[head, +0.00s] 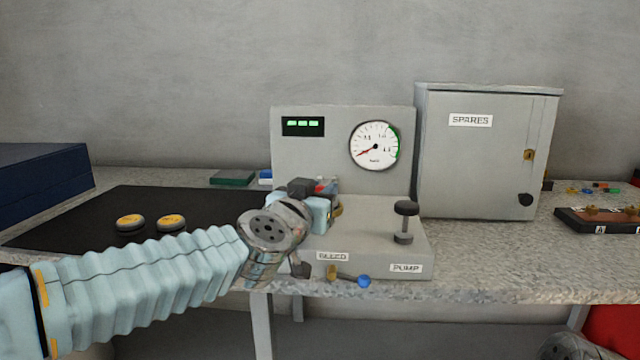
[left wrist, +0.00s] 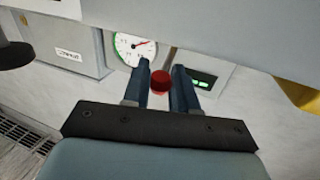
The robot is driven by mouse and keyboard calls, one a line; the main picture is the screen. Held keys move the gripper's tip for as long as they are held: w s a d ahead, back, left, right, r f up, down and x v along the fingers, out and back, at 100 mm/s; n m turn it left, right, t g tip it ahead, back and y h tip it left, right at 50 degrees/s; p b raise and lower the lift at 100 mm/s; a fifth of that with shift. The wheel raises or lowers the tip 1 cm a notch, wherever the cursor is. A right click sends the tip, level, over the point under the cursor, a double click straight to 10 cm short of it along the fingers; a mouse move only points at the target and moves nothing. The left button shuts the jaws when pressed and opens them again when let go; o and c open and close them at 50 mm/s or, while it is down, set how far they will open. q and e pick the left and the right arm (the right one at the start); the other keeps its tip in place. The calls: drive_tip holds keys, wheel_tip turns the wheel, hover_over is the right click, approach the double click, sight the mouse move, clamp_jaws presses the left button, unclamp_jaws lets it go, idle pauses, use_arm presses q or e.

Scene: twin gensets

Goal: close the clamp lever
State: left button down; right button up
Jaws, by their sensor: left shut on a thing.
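My left gripper (head: 326,190) is at the left part of the grey test bench (head: 385,240), in front of its upright panel. In the left wrist view its two dark blue fingers (left wrist: 162,80) stand on either side of a red knob (left wrist: 160,80), and they are shut on it. The knob appears to be the end of the clamp lever. A little red (head: 322,186) shows by the fingers in the head view. My wrist and gripper hide the rest of the clamp, so I cannot tell the lever's angle.
The panel carries a round gauge (head: 375,146) and a green-lit display (head: 303,126). A black pump handle (head: 405,222) stands to the right, before the grey SPARES cabinet (head: 485,155). Two yellow-topped pucks (head: 131,222) lie on a black mat (head: 70,222) at left.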

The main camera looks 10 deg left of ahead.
use_arm(q)
drive_tip(key=shift+d+f, duration=0.1)
drive_tip(key=shift+f, duration=0.35)
drive_tip(key=c, duration=0.9)
unclamp_jaws()
drive_tip(key=shift+c, duration=0.2)
drive_tip(key=shift+r, duration=0.1)
drive_tip(key=shift+s, duration=0.25)
drive_tip(key=p+v, duration=0.3)
drive_tip(key=v, duration=1)
drive_tip(key=shift+s, duration=0.15)
